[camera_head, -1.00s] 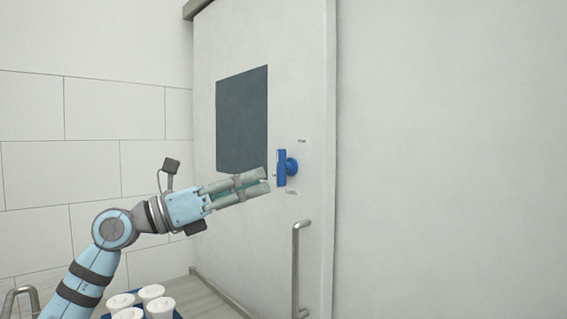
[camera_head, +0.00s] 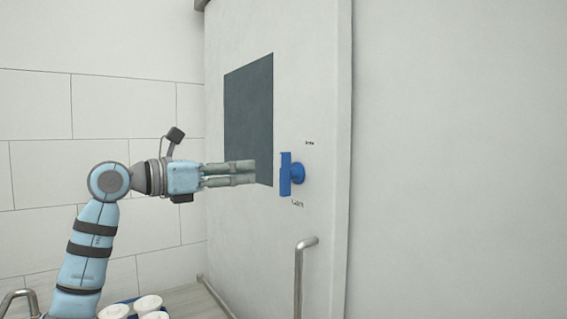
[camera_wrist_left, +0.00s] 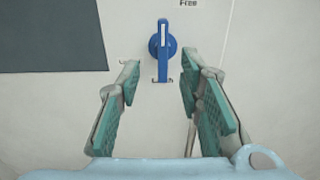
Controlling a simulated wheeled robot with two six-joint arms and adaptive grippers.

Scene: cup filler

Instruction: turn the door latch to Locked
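The blue door latch (camera_head: 292,174) is on the white door (camera_head: 300,90), right of the dark window. Its handle bar stands upright on a round hub. In the left wrist view the latch (camera_wrist_left: 163,48) lies ahead, between and beyond my fingers, with its white stripe pointing up toward the label "Free". My left gripper (camera_head: 255,172) is a short way left of the latch, apart from it. In the wrist view its fingers (camera_wrist_left: 158,82) are spread with nothing between them. A second small label sits below the latch, too blurred to read. My right gripper is not in view.
A metal pull handle (camera_head: 300,275) stands out from the door below the latch. White cups (camera_head: 148,304) stand on a blue tray at the bottom left. A curved metal bar (camera_head: 18,298) shows at the lower left. The wall at right is bare.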

